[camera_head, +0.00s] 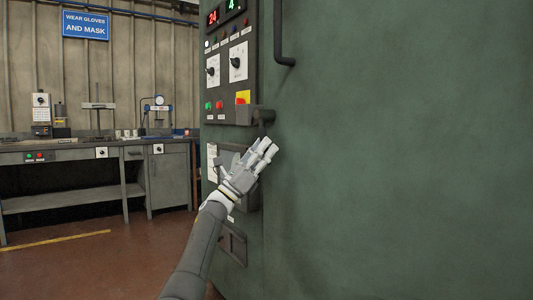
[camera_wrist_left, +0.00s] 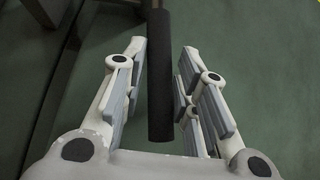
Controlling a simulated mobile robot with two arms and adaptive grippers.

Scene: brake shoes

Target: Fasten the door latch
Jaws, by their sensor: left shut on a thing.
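The door latch (camera_head: 258,115) is a dark block with a dark handle at the edge of the large green machine door (camera_head: 400,150). My left gripper (camera_head: 265,148) reaches up to it from below, its fingers at the lower part of the handle. In the left wrist view the latch handle (camera_wrist_left: 160,80) is a straight black bar lying between the two finger pads. My left gripper is shut on this handle. In the head view the fingers hide the lower end of the handle. My right gripper is not in view.
A control panel (camera_head: 229,62) with displays, knobs and buttons is left of the latch. A dark bent door handle (camera_head: 281,45) is above right. A workbench (camera_head: 85,150) with instruments stands at the left, under a blue sign (camera_head: 86,24). The floor before it is clear.

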